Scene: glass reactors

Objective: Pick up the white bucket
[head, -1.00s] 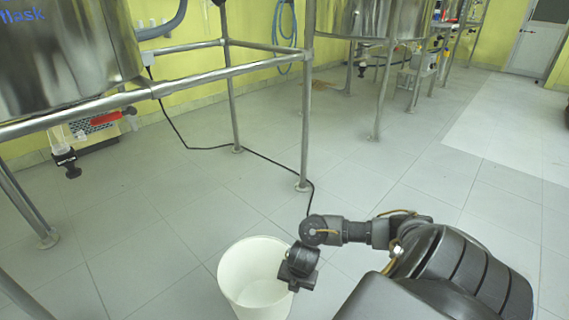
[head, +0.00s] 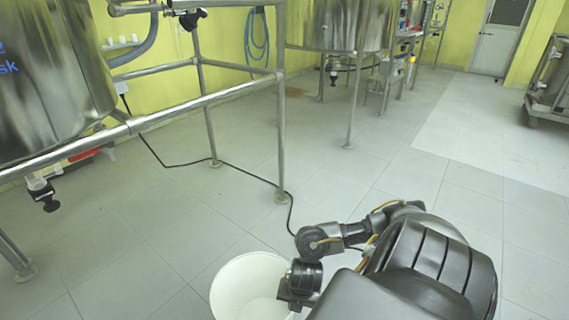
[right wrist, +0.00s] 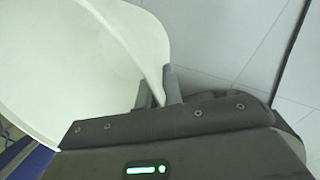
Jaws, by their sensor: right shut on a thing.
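The white bucket (head: 250,285) is at the bottom middle of the head view, its open top facing up and its lower part cut off by the frame. My right gripper is at the bucket's right rim, and my wrist hides the fingers in the head view. In the right wrist view the fingers (right wrist: 160,92) are shut on the wall of the bucket (right wrist: 85,60), one inside and one outside. The bucket's inside looks empty where it shows. My left gripper is not in view.
A steel tank (head: 50,85) on a tubular frame (head: 278,130) stands at the left, with a black valve (head: 45,195) low down. A black cable (head: 235,168) runs over the floor behind the bucket. The tiled floor (head: 440,210) to the right is mostly clear.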

